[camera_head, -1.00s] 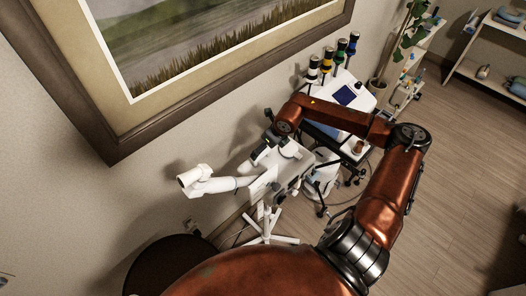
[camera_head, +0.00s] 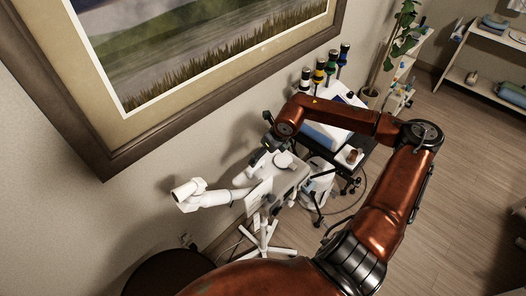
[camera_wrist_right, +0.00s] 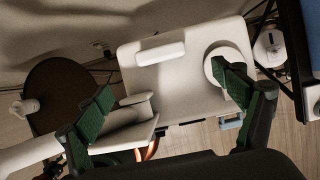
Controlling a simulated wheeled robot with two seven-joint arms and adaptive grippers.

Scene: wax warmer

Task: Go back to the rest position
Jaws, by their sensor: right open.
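My right arm, copper-coloured, comes in from the bottom of the head view and bends back left over the equipment. Its gripper (camera_head: 266,134) is small and partly hidden there, above the white device (camera_head: 262,188). In the right wrist view my right gripper (camera_wrist_right: 166,100) is open, its two green-padded fingers wide apart with nothing between the pads. Beyond the fingers is the white device's flat top (camera_wrist_right: 180,92), with a round white part partly behind the right finger. My left gripper is not in view.
The white device has a jointed white arm (camera_head: 205,196) and a legged stand (camera_head: 262,238). A framed picture (camera_head: 130,150) hangs on the wall. A dark round seat (camera_head: 165,272) is at the lower left. Floor at right is clear.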

